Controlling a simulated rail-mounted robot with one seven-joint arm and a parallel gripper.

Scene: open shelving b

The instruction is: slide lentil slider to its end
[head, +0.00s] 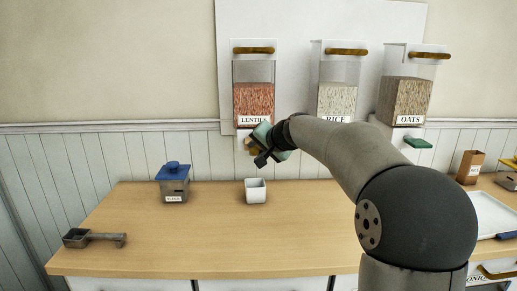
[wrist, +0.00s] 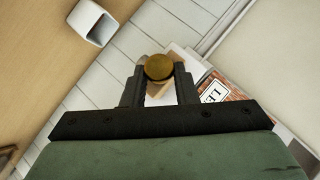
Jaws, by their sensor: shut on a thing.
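The lentil dispenser (head: 254,103) is a clear bin of orange lentils, labelled LENTILS, on the white wall panel. Its slider knob (wrist: 158,67), round and brass-coloured, sits between my fingertips in the wrist view. In the head view the knob (head: 248,144) shows just under the bin, partly hidden by my gripper (head: 255,147). My gripper is shut on the knob; it also shows in the wrist view (wrist: 159,75). The label and lentils (wrist: 222,90) show at the right of the wrist view. The slider's track is mostly hidden, so I cannot tell how far it is slid.
A white square cup (head: 255,191) stands on the wooden counter (head: 210,240) below the lentil bin. Rice (head: 338,100) and oats (head: 406,100) dispensers hang to the right. A blue-lidded canister (head: 173,186) and a metal scoop (head: 90,238) stand left. The counter's middle front is clear.

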